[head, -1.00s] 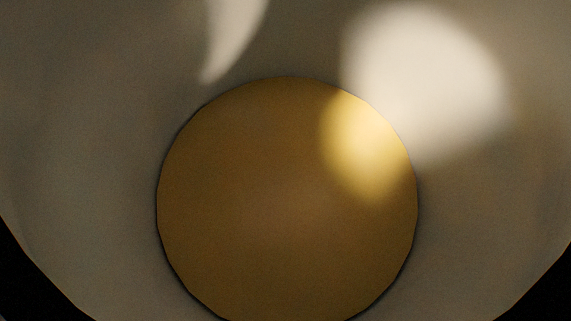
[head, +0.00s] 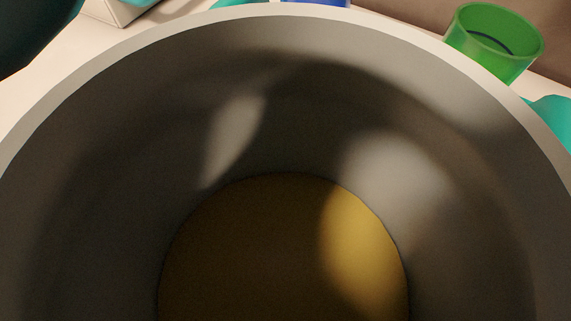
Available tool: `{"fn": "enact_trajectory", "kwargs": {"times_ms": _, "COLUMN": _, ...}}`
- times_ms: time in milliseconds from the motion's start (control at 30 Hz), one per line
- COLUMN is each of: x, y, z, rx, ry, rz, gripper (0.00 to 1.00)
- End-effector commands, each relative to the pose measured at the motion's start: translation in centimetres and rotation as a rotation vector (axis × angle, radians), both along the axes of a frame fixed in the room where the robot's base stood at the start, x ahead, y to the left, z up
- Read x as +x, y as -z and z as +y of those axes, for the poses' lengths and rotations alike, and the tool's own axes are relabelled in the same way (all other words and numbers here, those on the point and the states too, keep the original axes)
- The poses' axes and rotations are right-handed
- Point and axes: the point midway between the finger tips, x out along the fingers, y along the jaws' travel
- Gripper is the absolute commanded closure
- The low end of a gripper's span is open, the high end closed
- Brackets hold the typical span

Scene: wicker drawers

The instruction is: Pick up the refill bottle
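I cannot identify the refill bottle in the head view. A large round grey vessel (head: 90,180) with a pale rim fills most of the picture, and I look down into it. A round yellow-brown surface (head: 270,260) lies at its bottom; I cannot tell whether this is liquid or a solid base. No gripper fingers can be made out, so I cannot see where my gripper is relative to anything.
Beyond the rim, a green open cylinder (head: 495,42) stands at the upper right. A teal shape (head: 552,118) is at the right edge, and a dark teal one (head: 35,30) at the upper left. A pale surface (head: 55,75) shows at the left.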

Motion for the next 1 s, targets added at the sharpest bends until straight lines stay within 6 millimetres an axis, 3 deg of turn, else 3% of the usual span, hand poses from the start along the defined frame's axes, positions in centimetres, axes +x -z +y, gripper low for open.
{"fn": "enact_trajectory", "kwargs": {"times_ms": 200, "x": -4.9, "y": -0.7, "z": 0.2, "rx": 0.001, "ry": 0.005, "rz": 0.002, "gripper": 0.76}}
{"fn": "enact_trajectory", "kwargs": {"times_ms": 500, "x": -9.1, "y": -1.0, "z": 0.5, "rx": -0.002, "ry": 0.004, "rz": 0.0, "gripper": 0.76}}
{"fn": "enact_trajectory", "kwargs": {"times_ms": 867, "x": -10.3, "y": -1.0, "z": 0.7, "rx": -0.001, "ry": 0.003, "rz": 0.001, "gripper": 0.76}}
{"fn": "enact_trajectory", "kwargs": {"times_ms": 1000, "x": -10.2, "y": -1.4, "z": -0.2, "rx": -0.001, "ry": 0.016, "rz": 0.002, "gripper": 0.76}}
